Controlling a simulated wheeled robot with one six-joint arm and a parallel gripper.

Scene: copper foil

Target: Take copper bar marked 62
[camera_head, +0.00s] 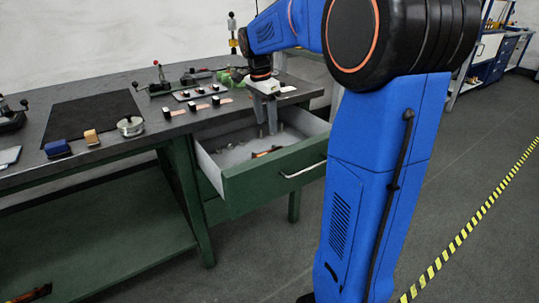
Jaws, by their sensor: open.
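Several small copper-coloured pieces lie along the bench's front edge, among them one (288,89) right of my gripper and one (222,101) left of it. Black-and-white items stand at the left ones. No marking 62 can be read at this size, so I cannot tell which is the bar. My gripper (268,132) is open and points down over the open drawer (247,187), its fingers low at the drawer's back part. An orange-and-dark item (265,152) lies in the drawer near the fingers. Whether the fingers touch anything cannot be told.
The drawer juts out from the green bench, with its metal handle (303,169) in front. On the bench are a black mat (90,115), a blue block (57,148), an orange block (91,136), a round metal dish (131,127) and a lever clamp (158,80). The floor at right is clear.

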